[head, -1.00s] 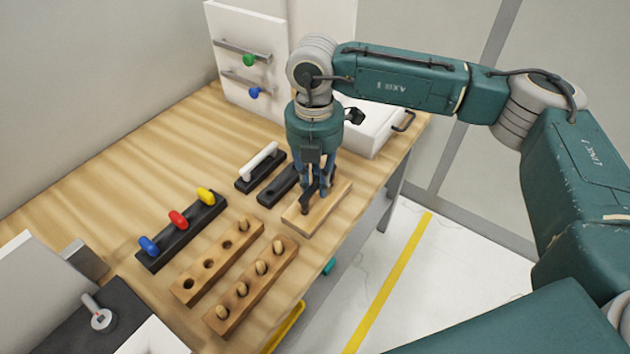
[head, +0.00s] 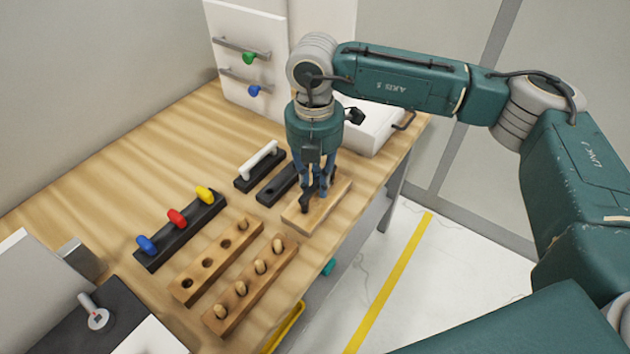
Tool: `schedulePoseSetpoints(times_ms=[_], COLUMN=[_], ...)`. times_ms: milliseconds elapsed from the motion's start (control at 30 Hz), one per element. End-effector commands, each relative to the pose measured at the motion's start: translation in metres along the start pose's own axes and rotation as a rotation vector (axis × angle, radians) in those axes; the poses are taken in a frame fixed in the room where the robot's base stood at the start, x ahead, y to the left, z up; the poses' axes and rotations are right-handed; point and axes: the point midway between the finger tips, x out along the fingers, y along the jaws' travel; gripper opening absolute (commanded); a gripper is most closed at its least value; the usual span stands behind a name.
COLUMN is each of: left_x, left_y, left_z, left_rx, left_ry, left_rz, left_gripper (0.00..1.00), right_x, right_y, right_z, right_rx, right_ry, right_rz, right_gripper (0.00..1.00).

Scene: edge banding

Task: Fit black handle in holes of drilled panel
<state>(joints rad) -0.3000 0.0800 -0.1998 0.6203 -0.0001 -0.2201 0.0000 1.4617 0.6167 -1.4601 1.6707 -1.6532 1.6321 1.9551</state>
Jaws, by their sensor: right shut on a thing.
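My right gripper (head: 316,197) points straight down over the drilled panel (head: 316,211), a light wooden board near the table's right edge. It is shut on the black handle (head: 305,205), whose dark end shows at the left of the fingers, low over the board. The fingers hide most of the handle and the holes, so I cannot tell whether its ends sit in the holes. My left gripper is not in view.
Left of the panel are an empty black holder (head: 277,185) and a black holder with a white handle (head: 259,160). A black rack of coloured knobs (head: 180,230) and two wooden blocks with holes and dowels (head: 216,262) stand nearer. A white drawer box (head: 371,132) is behind.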

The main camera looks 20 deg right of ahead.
Motion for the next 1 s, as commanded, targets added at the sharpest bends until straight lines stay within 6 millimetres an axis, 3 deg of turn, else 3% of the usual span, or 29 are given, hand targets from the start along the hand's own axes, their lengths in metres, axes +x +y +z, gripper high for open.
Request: schedulePoseSetpoints(times_ms=[1000], left_x=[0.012], left_y=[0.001], left_z=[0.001], left_rx=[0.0], left_ry=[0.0], left_rz=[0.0], left_gripper=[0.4], right_x=[0.012], right_y=[0.0], right_z=[0.0], right_rx=[0.0], right_ry=[0.0], right_rz=[0.0], right_gripper=[0.0])
